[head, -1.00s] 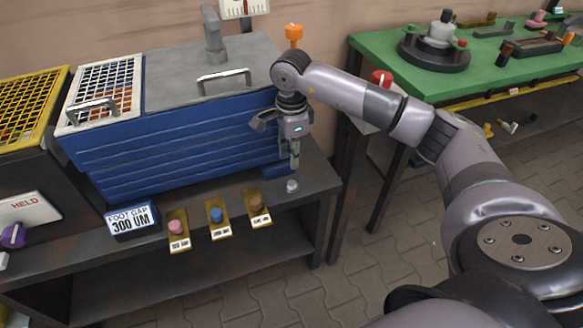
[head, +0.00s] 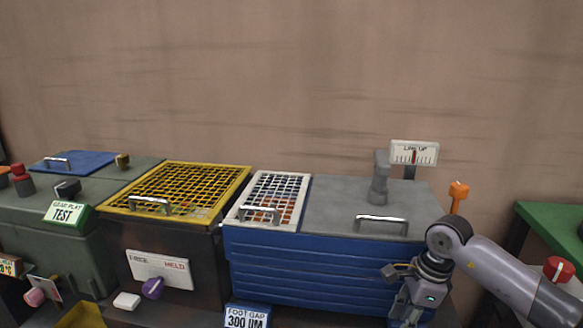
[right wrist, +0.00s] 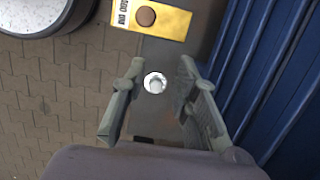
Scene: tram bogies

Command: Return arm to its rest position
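My right arm (head: 503,277) comes in from the right in the head view and is bent at its wrist. My right gripper (right wrist: 161,64) is open and empty in the right wrist view, its two fingers well apart. It points down at the bench beside the blue box (head: 310,268). A small silver round knob (right wrist: 155,82) on the bench shows between the fingers, below them. In the head view the gripper's fingertips are cut off by the bottom edge. My left gripper is in neither view.
The blue box's ribbed wall (right wrist: 283,70) is close to the right finger. A brass plate with a brown button (right wrist: 146,17) lies beyond the fingers. An orange-topped post (head: 457,196) stands behind the arm. A yellow grid cover (head: 180,188) and a green table (head: 555,215) flank the box.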

